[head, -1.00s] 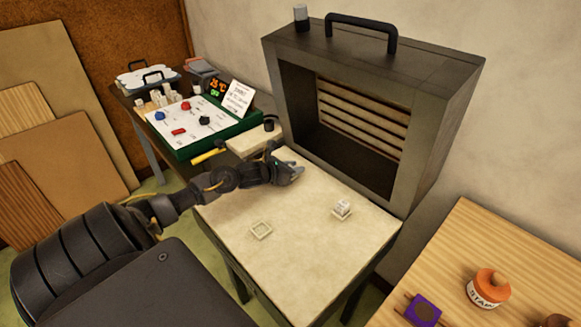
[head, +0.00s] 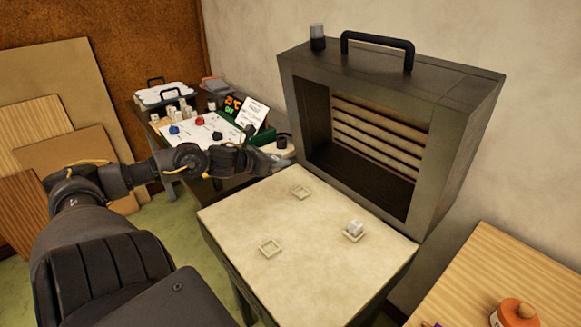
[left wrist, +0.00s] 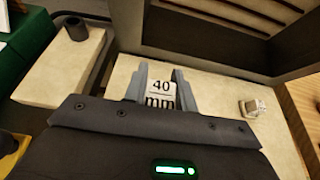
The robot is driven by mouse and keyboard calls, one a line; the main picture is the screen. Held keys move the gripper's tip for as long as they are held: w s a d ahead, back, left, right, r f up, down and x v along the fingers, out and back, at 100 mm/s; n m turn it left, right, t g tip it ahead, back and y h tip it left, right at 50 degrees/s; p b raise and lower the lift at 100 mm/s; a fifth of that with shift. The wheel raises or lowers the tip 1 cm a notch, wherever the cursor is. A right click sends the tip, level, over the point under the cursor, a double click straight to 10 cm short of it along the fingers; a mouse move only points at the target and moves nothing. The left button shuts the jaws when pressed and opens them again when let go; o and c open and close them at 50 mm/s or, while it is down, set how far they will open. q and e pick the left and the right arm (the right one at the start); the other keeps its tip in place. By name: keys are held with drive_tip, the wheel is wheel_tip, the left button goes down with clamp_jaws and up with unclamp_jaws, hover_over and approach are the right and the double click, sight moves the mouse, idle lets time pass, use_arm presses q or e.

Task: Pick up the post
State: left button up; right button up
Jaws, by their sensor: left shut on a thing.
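The post (left wrist: 161,92), a white piece marked "40 mm", is between the fingers of my left gripper (left wrist: 160,84) in the left wrist view. That gripper is shut on it. In the head view my left gripper (head: 283,160) is at the far left edge of the pale table, and the post is hard to make out there. My right gripper is not in view.
A dark open-fronted cabinet (head: 440,150) with a handle stands at the table's back. The pale tabletop (head: 320,270) is mostly clear. A wooden table (head: 490,270) is at right.

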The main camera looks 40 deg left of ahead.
use_arm(q)
drive_tip(key=shift+s+a+r+p, duration=0.15)
drive_tip(key=shift+s+a+r, duration=0.25)
drive_tip(key=shift+s+a, duration=0.2)
drive_tip(key=shift+s+a+r+p, duration=0.1)
drive_tip(key=shift+s+a+r, duration=0.35)
drive_tip(key=shift+s, duration=0.3)
drive_tip(key=shift+s+a+r+p, duration=0.15)
drive_tip(key=shift+s+a+r, duration=0.2)
drive_tip(key=shift+s+a, duration=0.25)
